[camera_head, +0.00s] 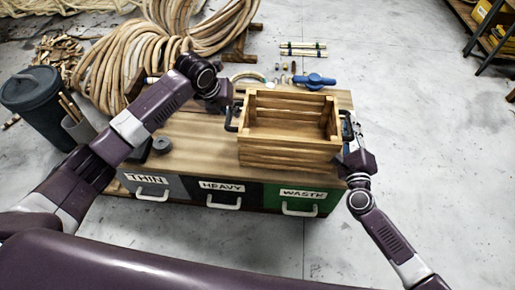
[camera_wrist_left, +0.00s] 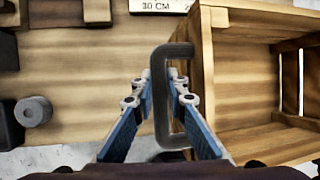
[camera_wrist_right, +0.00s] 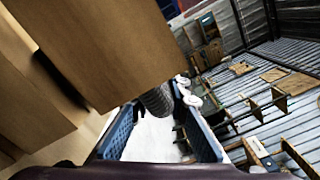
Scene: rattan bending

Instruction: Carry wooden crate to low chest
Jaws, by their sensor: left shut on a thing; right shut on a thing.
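The wooden crate (camera_head: 290,155) is empty, slatted and level, over the right part of the low chest's wooden top (camera_head: 190,145). I cannot tell whether it rests there or hangs just above. My left gripper (camera_head: 231,118) is shut on the crate's dark left handle; in the left wrist view the handle (camera_wrist_left: 160,110) stands between the fingers. My right gripper (camera_head: 349,140) is shut on the handle at the crate's right side, partly hidden in the head view. In the right wrist view the grey handle (camera_wrist_right: 157,99) sits between the fingers beside the crate wall (camera_wrist_right: 100,50).
The chest front has drawers labelled THIN (camera_head: 150,188), HEAVY (camera_head: 222,194) and WASTE (camera_head: 300,197). Rattan coils (camera_head: 120,70) lie behind left, beside a dark bin (camera_head: 38,100). A blue tool (camera_head: 313,81) lies behind the crate.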

